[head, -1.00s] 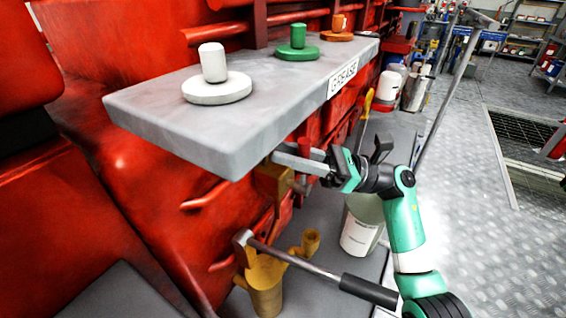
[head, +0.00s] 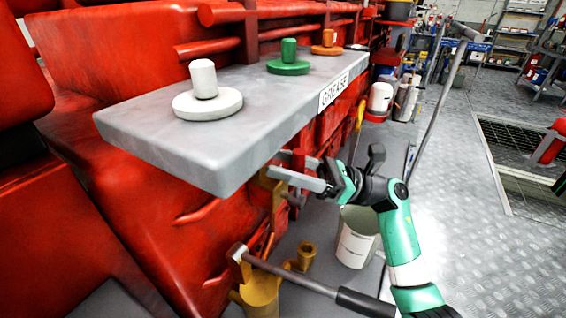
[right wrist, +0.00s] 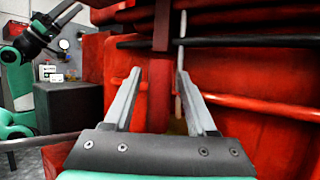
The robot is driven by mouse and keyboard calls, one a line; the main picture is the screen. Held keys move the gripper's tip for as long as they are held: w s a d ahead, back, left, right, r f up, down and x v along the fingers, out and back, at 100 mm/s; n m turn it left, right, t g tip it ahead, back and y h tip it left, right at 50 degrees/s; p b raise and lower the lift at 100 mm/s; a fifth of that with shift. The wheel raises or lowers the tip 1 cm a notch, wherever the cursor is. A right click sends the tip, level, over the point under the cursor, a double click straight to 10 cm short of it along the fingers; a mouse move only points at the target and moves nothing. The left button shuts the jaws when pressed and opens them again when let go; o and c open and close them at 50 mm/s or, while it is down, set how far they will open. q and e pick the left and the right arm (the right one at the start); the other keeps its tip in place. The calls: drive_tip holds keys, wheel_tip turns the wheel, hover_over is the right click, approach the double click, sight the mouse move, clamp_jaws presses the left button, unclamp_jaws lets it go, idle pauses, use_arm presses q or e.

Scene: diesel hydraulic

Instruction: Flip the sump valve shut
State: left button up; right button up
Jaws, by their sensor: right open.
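My right gripper (head: 276,163) is open under the front edge of the grey shelf in the head view, its fingers pointing left toward the red machine. A small red upright piece (head: 298,160), perhaps the valve's lever, shows between the fingers; a brass-coloured body (head: 271,190) sits just below. In the right wrist view, a dark red upright bar (right wrist: 159,95) stands between the open fingers of this gripper (right wrist: 160,72); I cannot tell whether they touch it. My left gripper (right wrist: 58,18) shows small at the upper left there, apart from the bar; its jaw state is unclear.
The grey shelf (head: 200,150) overhangs my right gripper and carries white, green and orange knobbed discs. Below are a yellow pump body (head: 260,292) with a black-gripped lever (head: 365,302) and a white bucket (head: 357,245). Open floor lies to the right.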

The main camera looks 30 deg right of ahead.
drive_tip(key=v, duration=1.1)
drive_tip(key=shift+d+f+b, duration=0.15)
drive_tip(key=shift+d+b, duration=0.1)
drive_tip(key=shift+b, duration=0.1)
drive_tip(key=shift+s, duration=0.1)
